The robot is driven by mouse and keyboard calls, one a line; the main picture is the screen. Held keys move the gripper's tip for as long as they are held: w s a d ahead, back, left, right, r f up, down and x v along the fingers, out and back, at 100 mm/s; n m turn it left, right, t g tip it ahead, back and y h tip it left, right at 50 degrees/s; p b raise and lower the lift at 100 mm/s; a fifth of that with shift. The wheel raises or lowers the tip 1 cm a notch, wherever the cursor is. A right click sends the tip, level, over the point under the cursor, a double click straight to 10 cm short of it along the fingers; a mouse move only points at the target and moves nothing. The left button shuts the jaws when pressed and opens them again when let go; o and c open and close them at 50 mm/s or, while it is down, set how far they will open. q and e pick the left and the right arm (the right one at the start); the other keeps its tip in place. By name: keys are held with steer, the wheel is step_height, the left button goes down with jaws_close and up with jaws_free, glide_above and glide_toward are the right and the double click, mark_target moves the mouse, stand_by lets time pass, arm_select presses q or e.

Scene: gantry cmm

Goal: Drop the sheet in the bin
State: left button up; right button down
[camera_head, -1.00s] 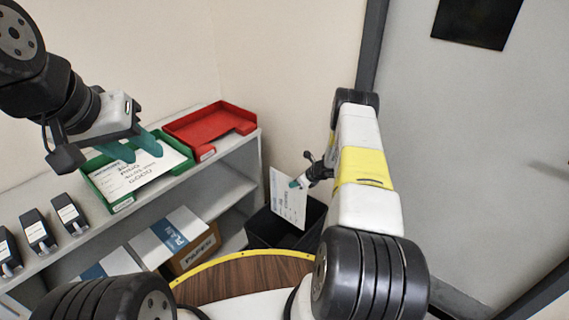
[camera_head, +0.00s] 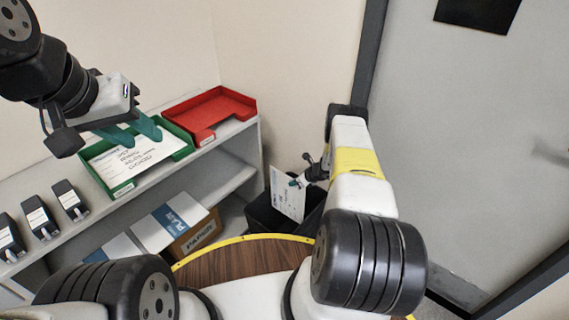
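A white printed sheet (camera_head: 287,196) hangs from my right gripper (camera_head: 300,180), which is shut on its right edge. The sheet is roughly upright. The black bin (camera_head: 262,219) stands on the floor just below and behind it, and the sheet's lower part overlaps the bin's opening in the picture. I cannot tell how deep the sheet is in the bin. My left gripper (camera_head: 137,133) is empty, its two teal fingers apart, above the green tray at the upper left.
The green tray (camera_head: 121,190) holds another printed sheet (camera_head: 140,155). A red tray (camera_head: 212,110) sits beside it on the shelf unit (camera_head: 207,161). Several black label holders (camera_head: 70,200) stand at left. A cardboard box (camera_head: 196,236) is on the lower shelf. A grey door (camera_head: 470,150) is at right.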

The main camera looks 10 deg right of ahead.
steer(key=c, duration=1.6)
jaws_free()
steer(key=v, duration=0.7)
steer(key=shift+s+d+r, duration=0.2)
steer(key=shift+r, duration=0.1)
